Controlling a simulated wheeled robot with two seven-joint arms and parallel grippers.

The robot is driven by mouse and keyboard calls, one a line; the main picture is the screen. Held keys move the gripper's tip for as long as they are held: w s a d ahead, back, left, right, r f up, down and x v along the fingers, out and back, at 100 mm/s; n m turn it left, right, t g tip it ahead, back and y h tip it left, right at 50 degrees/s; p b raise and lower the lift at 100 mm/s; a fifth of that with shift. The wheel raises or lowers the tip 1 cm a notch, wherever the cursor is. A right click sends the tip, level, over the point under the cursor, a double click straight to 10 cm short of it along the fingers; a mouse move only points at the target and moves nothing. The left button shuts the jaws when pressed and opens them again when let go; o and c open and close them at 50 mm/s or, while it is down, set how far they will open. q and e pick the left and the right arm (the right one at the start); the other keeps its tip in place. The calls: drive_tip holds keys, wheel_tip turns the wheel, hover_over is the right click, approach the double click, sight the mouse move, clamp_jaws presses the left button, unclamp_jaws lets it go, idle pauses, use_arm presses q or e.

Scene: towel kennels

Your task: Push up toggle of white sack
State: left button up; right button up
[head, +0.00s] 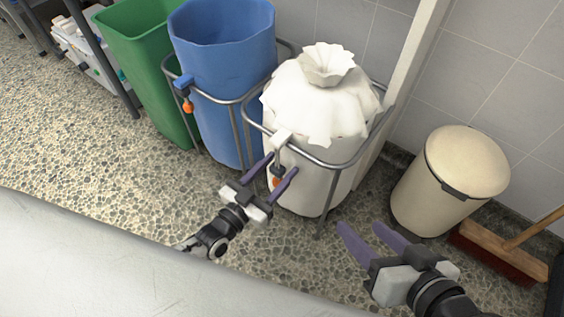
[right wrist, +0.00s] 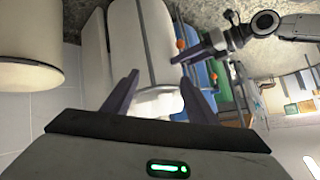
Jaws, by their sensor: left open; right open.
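The white sack (head: 318,112) has a gathered, ruffled top and stands in a metal ring frame in the head view. Its orange toggle (head: 276,182) hangs at the front left, below a white clip (head: 282,138). My left gripper (head: 279,167) is open, with its purple fingers on either side of the toggle in the picture; I cannot tell whether they touch it. My right gripper (head: 360,227) is open and empty, in front and to the right of the sack. In the right wrist view, the white sack (right wrist: 143,40) and orange toggle (right wrist: 181,44) show beyond the fingers.
A blue sack (head: 222,75) in its own frame, with another orange toggle (head: 188,106), and a green bin (head: 150,65) stand to the left. A beige lidded bin (head: 450,180) and a broom (head: 500,250) are at the right. Pebbled floor (head: 100,160) is open at left.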

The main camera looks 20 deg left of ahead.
sight(286, 150)
use_arm(q)
drive_tip(key=shift+w, duration=0.1)
drive_tip(key=shift+c, duration=0.3)
clamp_jaws()
drive_tip(key=shift+r+p, duration=0.3)
wheel_tip(286, 150, up, 4)
drive_tip(key=p, duration=0.3)
drive_tip(key=shift+f+p, duration=0.15)
drive_tip(key=shift+p, duration=0.15)
wheel_tip(286, 150, up, 3)
drive_tip(key=p, duration=0.2)
drive_tip(key=shift+f+p, duration=0.1)
drive_tip(key=shift+p, duration=0.25)
drive_tip(key=shift+r+p, duration=0.7)
drive_tip(key=shift+r, duration=0.05)
use_arm(e)
drive_tip(key=shift+s+d+f+m+g+h, duration=0.1)
drive_tip(key=shift+s+d+f+h, duration=0.3)
drive_tip(key=shift+d, duration=0.35)
drive_tip(key=shift+s+d+f+m+g+h, duration=0.1)
drive_tip(key=shift+d+f+h, duration=0.1)
drive_tip(key=shift+d+h, duration=0.4)
drive_tip(key=shift+s+d+f+m+g+h, duration=0.1)
drive_tip(key=shift+s+d+f+h, duration=0.2)
drive_tip(key=shift+d, duration=0.6)
